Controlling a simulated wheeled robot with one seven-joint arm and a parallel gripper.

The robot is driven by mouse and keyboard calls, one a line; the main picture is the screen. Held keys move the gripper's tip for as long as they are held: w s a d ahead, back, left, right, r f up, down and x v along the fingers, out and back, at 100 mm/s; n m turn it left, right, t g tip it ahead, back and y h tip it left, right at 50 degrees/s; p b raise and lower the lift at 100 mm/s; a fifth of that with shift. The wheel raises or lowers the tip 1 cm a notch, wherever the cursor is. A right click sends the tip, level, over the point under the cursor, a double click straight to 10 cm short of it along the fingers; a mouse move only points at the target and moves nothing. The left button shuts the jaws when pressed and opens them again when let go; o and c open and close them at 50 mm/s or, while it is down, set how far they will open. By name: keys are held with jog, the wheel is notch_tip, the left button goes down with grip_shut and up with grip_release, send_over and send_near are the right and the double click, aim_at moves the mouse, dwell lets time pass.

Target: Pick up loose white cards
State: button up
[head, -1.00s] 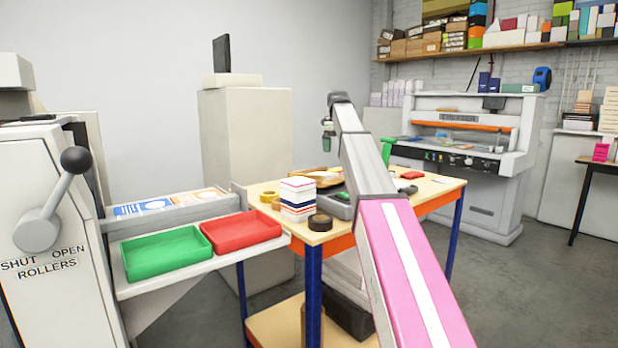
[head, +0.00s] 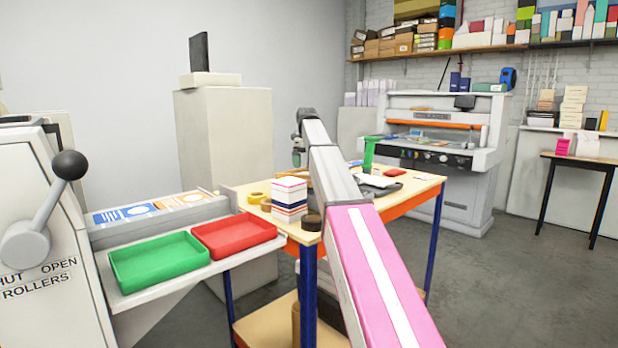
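A block-like stack of cards (head: 289,192), white on top with pink, dark and red bands, stands at the near left of the wooden table (head: 420,186). A flat white piece (head: 376,181) lies on a dark object behind my arm; I cannot tell if it is a loose card. My arm reaches across the table from the lower right. My gripper (head: 297,160) hangs small and dark at its far end, above the table behind the stack. Its fingers are too small to read.
Green (head: 158,262) and red (head: 235,235) trays sit on the shelf of the roller machine at left. Tape rolls (head: 256,198) and a dark roll (head: 311,223) lie around the stack. A green upright object (head: 369,153) stands at the table's back.

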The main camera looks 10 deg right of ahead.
jog(key=f, duration=0.4)
jog(key=shift+w+f, duration=0.2)
jog(key=shift+f, duration=0.05)
jog(key=c, duration=1.1)
jog(key=shift+r, duration=0.15)
